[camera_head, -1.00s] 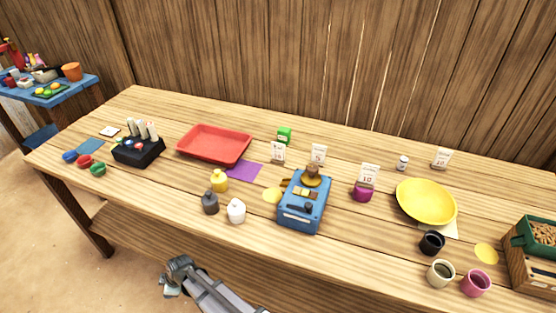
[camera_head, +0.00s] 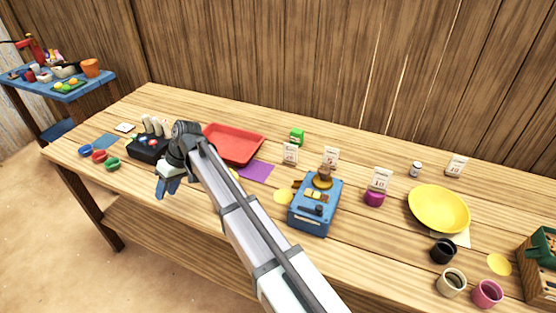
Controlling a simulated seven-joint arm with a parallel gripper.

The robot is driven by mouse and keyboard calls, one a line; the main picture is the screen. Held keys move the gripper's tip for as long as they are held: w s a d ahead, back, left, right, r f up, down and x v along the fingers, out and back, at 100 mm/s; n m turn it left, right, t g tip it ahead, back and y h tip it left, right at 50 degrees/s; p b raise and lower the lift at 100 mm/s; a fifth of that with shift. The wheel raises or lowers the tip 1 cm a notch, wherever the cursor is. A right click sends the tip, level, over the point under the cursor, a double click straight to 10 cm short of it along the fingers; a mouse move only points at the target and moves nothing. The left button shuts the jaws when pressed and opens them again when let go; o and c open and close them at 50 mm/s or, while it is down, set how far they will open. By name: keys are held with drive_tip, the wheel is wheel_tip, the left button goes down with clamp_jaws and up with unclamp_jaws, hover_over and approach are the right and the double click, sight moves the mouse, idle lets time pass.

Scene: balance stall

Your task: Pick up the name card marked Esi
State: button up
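Several upright white cards (camera_head: 153,124) stand in a black holder (camera_head: 141,150) at the left part of the table. Their writing is too small to read, so I cannot tell which is marked Esi. My gripper (camera_head: 167,187) is in front of and slightly right of the holder, above the table's front edge, with its fingers pointing down. The fingers look parted and hold nothing. My arm hides the right part of the holder.
Small blue, red and green items (camera_head: 99,155) lie left of the holder. A red tray (camera_head: 236,143) is behind my arm. A blue scale (camera_head: 315,207), number cards, a yellow bowl (camera_head: 438,208) and cups (camera_head: 452,282) stand to the right.

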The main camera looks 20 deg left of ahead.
drive_tip(key=w+d+r+t, duration=0.1)
drive_tip(key=w+d+r, duration=0.1)
drive_tip(key=w+d, duration=0.3)
drive_tip(key=w+d+r+t+h, duration=0.1)
drive_tip(key=w+d+r, duration=0.15)
drive_tip(key=w, duration=0.55)
drive_tip(key=w+d+r, duration=0.2)
drive_tip(key=w+d, duration=0.1)
drive_tip(key=w, duration=0.3)
wheel_tip(320, 180, up, 5)
drive_tip(key=n+t+h, duration=0.2)
drive_tip(key=h, duration=0.1)
hover_over(290, 161)
drive_tip(key=f, duration=1.4)
drive_tip(key=shift+w, duration=0.2)
drive_tip(key=shift+c, duration=0.2)
clamp_jaws()
